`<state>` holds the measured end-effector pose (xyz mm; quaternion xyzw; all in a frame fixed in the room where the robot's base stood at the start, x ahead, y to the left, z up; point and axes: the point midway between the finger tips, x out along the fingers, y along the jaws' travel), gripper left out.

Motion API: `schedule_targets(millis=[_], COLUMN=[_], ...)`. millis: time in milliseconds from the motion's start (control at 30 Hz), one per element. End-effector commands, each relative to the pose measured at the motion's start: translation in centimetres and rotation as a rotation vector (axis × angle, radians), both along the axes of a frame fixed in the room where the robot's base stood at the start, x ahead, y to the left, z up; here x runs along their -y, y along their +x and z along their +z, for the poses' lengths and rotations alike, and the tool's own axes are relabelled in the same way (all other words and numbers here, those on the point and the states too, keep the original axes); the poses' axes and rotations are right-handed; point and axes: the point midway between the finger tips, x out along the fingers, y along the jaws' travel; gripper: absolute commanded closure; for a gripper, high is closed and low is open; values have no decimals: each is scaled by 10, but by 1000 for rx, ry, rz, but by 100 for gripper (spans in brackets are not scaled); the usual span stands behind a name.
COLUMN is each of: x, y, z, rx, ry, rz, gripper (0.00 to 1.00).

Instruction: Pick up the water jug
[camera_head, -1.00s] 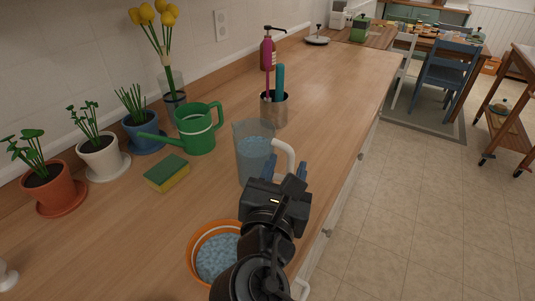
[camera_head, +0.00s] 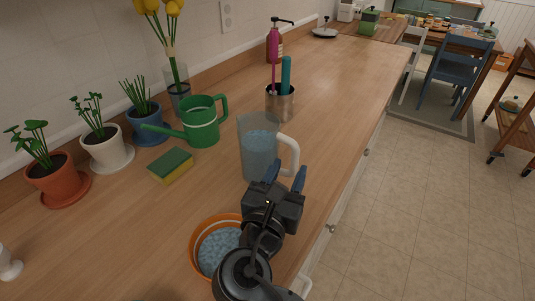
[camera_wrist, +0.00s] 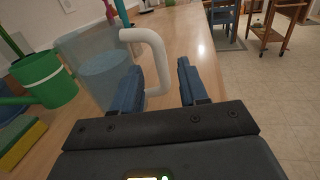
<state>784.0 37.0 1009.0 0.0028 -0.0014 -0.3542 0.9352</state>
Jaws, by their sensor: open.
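The water jug (camera_head: 258,148) is a clear, bluish pitcher with a white handle (camera_head: 289,155) on its right side. It stands upright on the wooden counter and holds some bluish contents. My gripper (camera_head: 286,176) is open just in front of the jug, near the handle. In the wrist view, the jug (camera_wrist: 97,62) is at the left and its white handle (camera_wrist: 157,62) reaches toward the space between my blue fingers (camera_wrist: 162,88). The left finger overlaps the handle's lower part in the picture; I cannot tell whether they touch.
A green watering can (camera_head: 200,122) and a sponge (camera_head: 171,166) lie left of the jug. A metal utensil holder (camera_head: 280,103) stands behind it. An orange-rimmed bowl (camera_head: 204,233) of blue pebbles sits beside my arm. Potted plants line the wall. The counter edge is at the right.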

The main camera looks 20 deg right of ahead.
Motion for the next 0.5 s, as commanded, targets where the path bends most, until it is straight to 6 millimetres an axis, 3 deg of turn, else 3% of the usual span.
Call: schedule_targets(millis=[300, 500], x=[32, 37], y=[35, 41], z=[1, 0], rx=[-1, 0], ry=[1, 1], rz=[-3, -2], gripper=[57, 57])
